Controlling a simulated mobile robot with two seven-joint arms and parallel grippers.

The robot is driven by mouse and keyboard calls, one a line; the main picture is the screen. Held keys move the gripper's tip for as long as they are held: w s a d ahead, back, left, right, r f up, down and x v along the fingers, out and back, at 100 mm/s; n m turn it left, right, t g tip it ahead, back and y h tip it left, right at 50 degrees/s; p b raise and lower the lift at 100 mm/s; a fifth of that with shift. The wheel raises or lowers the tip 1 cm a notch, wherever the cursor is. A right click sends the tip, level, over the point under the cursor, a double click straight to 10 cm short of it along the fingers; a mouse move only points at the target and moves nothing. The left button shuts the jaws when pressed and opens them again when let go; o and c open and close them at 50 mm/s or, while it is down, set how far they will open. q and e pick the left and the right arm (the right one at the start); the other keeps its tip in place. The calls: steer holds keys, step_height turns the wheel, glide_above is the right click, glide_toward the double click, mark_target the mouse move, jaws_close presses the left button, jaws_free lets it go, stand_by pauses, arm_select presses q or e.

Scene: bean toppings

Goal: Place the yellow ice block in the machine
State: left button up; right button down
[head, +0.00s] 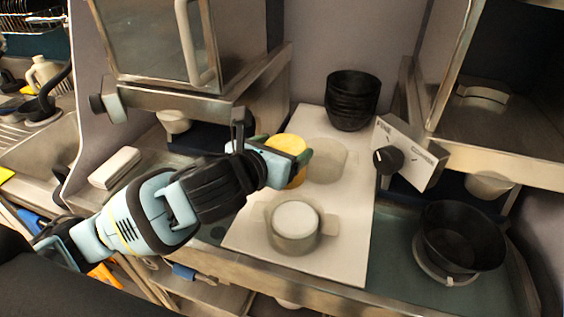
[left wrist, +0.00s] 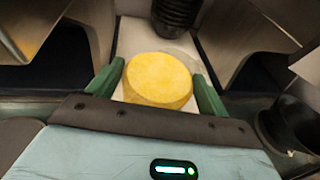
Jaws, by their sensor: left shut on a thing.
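The yellow ice block (head: 291,147) is a round disc over the white board in the head view. My left gripper (head: 290,160) is shut on it, coming in from the left. In the left wrist view the yellow block (left wrist: 157,80) sits between the two green fingers of the gripper (left wrist: 157,90). On the right stands a machine with a control panel (head: 408,155) and a black knob; another metal machine (head: 165,45) with a handle is at the upper left. I cannot tell which machine is meant. My right gripper is not in view.
A white board (head: 345,235) bears a translucent container (head: 294,228) with a white block, and another pale container (head: 327,160). Stacked black bowls (head: 352,100) stand behind. A sink (head: 40,140) is at the left.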

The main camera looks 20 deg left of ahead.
arm_select(q)
step_height(320, 180, up, 14)
stand_by(0.3)
steer(key=shift+f, duration=0.1)
